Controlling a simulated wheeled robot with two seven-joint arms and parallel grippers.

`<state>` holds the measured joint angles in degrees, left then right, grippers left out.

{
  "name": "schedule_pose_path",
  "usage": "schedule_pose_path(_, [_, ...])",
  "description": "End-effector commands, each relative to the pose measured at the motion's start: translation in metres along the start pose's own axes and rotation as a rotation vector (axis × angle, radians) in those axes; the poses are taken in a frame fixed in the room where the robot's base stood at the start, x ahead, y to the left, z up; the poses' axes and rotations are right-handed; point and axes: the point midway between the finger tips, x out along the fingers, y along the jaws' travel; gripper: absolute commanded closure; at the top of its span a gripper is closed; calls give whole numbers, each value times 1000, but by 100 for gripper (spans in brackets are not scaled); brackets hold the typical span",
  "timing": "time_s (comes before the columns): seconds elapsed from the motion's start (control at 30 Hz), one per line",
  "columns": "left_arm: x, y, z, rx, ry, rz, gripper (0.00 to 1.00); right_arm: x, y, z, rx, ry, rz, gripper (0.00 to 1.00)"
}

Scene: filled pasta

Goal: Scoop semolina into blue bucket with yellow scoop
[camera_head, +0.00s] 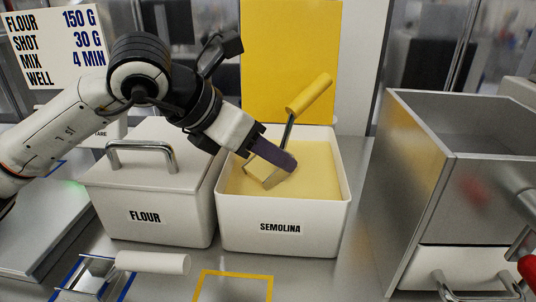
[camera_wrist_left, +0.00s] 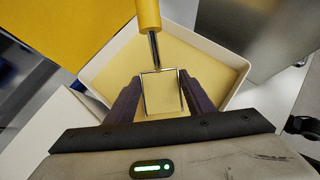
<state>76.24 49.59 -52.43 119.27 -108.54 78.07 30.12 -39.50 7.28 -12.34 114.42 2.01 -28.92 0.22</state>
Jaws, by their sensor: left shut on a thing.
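The yellow scoop (camera_head: 310,93) is over the white semolina bin (camera_head: 285,230), with its yellow handle tilted up to the right and its square metal head low inside the bin. My left gripper (camera_head: 275,162) is shut on the scoop's metal head. In the left wrist view, its dark fingers (camera_wrist_left: 161,95) flank the scoop head, and the yellow handle (camera_wrist_left: 148,15) points away. Pale yellow semolina (camera_head: 325,180) fills much of the bin. I cannot tell whether the head touches the semolina. No blue bucket shows. My right gripper is not in view.
A lidded flour bin (camera_head: 150,190) stands close on the left. A white-handled scoop (camera_head: 150,263) lies in front, beside an empty yellow outline (camera_head: 232,273) on the counter. A metal box (camera_head: 440,150) with a drawer stands on the right. A yellow panel (camera_head: 290,60) is behind.

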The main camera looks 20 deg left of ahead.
Motion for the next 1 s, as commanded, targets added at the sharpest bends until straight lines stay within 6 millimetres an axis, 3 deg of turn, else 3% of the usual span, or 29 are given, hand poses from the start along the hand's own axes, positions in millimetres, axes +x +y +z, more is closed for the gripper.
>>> schedule_pose_path(1.0, [-57, 0, 59, 1, -3, 1, 78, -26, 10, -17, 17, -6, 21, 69])
